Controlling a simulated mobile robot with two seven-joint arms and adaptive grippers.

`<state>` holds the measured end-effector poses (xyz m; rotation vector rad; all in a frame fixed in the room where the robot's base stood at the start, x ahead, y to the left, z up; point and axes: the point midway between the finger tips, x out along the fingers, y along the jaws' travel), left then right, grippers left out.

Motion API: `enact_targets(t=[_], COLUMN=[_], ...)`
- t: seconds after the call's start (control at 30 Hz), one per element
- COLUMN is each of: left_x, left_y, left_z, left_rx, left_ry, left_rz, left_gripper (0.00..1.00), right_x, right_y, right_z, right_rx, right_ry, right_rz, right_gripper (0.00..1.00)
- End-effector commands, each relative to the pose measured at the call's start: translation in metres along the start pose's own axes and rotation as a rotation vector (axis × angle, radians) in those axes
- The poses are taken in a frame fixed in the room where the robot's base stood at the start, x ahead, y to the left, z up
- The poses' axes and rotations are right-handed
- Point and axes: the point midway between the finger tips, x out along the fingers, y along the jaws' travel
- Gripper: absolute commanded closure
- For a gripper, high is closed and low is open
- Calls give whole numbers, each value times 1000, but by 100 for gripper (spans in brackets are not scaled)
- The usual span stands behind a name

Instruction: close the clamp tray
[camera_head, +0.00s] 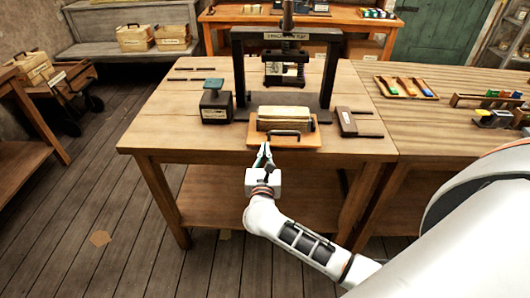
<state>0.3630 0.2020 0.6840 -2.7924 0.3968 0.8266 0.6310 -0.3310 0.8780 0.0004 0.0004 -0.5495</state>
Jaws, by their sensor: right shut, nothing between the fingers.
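The clamp tray (257,139) is an orange-brown wooden board at the front of the black press (238,76) on the wooden table. It sticks out toward the table's front edge and has a dark handle (284,134) at its front. A pale yellowish block (285,113) with dark ends sits on the tray. My right gripper (265,150) is shut and empty, just in front of the tray near the handle. I cannot tell whether its tips touch the tray. My left gripper is not in view.
The table's front left is clear. A tray of coloured-handled tools (405,88) lies on the right bench.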

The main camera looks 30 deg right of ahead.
Motion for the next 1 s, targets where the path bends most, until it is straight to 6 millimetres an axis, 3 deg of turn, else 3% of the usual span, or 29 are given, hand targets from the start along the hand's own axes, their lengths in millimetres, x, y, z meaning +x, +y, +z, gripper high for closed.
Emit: enact_targets(t=[0.3,0.5,1.0], left_x=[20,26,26], left_y=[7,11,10], left_z=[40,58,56], left_rx=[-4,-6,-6], left_ry=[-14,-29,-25], left_rz=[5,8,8], left_gripper=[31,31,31], right_x=[85,121,127], right_y=[-1,-1,0], right_z=[-6,-4,0], right_rx=[-1,-2,0], right_ry=[-2,0,-1], right_rz=[-3,-2,0], right_gripper=[100,100,100])
